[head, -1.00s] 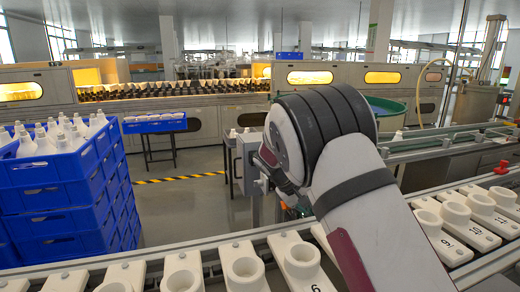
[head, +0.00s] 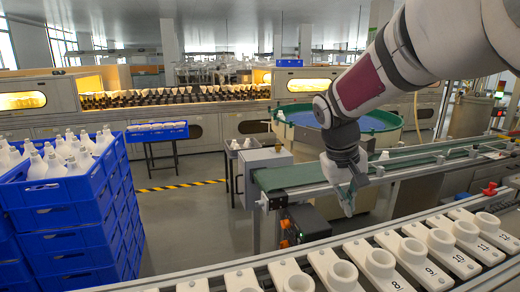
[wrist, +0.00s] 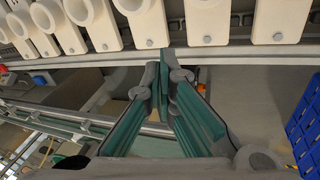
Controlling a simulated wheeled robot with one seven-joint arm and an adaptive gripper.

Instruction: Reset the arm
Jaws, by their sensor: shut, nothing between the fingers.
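My gripper (head: 347,200) hangs from my raised arm in the head view, fingers pointing down. It is just in front of the green conveyor belt (head: 290,177) and behind the row of white numbered holders (head: 381,264). In the wrist view my gripper (wrist: 163,75) shows its two fingers with the tips together and nothing between them. White holders (wrist: 210,20) line the top of the wrist view, beyond the fingertips and apart from them.
Blue crates (head: 70,225) with white bulbs (head: 60,162) stand stacked at the left. A round green-rimmed bowl (head: 372,122) stands behind the belt. A blue tray (head: 157,131) sits on a stand further back. The floor (head: 190,222) between crates and belt is clear.

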